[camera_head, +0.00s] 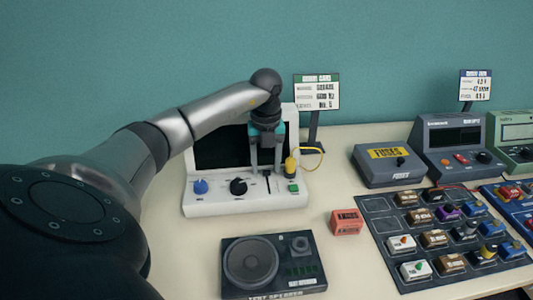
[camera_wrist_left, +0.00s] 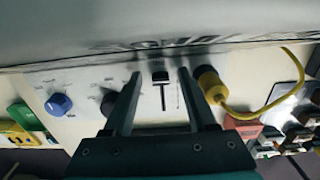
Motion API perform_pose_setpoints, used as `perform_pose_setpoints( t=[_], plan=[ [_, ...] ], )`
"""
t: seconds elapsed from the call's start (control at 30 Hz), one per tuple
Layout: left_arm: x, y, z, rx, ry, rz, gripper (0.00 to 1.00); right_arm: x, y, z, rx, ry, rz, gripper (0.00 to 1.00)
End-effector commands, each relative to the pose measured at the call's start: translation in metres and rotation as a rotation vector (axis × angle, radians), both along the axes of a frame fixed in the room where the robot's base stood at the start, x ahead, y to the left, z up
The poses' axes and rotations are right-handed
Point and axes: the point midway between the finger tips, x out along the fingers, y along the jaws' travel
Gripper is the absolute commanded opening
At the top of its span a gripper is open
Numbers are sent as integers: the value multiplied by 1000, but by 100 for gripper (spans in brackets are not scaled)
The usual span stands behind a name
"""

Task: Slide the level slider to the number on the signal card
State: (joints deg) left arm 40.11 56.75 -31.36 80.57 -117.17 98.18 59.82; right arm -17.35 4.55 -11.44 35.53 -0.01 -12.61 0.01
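The white console (camera_head: 225,207) has a dark screen, a blue knob (camera_head: 201,187) and a black knob (camera_head: 238,186). Its level slider's black cap (camera_wrist_left: 160,77) shows in the wrist view at the screen end of a dark slot (camera_wrist_left: 163,98). My left gripper (camera_head: 267,170) points down over the console. It is open, with its fingers on either side of the slider cap and nothing held; contact cannot be told. A card with a green header (camera_head: 317,93) stands behind the console on a dark post; its print is too small to read surely. My right gripper is not in view.
A yellow plug (camera_wrist_left: 208,82) with a looping cable is close right of the fingers. A green button (camera_head: 293,188) is near it. A speaker box (camera_head: 231,286), red block (camera_head: 346,222), fuse box (camera_head: 388,178) and tray of blocks (camera_head: 378,205) surround the console.

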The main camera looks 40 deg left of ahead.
Motion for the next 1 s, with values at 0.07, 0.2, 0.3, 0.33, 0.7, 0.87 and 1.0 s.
perform_pose_setpoints(
  t=[0.07,0.2,0.3,0.33,0.7,0.87,1.0],
  plan=[
    [0,-1,-1,-1,2,-1,57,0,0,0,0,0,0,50],
    [0,-1,0,-1,2,-1,57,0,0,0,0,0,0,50],
    [0,-1,5,-1,1,-1,57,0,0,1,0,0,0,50],
    [0,-1,8,-1,1,-1,57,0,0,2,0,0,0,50],
    [0,0,91,0,-4,0,57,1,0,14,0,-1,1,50],
    [0,0,124,0,-2,-1,57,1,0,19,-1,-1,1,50],
    [0,-1,142,-1,-1,-1,57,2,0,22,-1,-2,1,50]
  ],
)
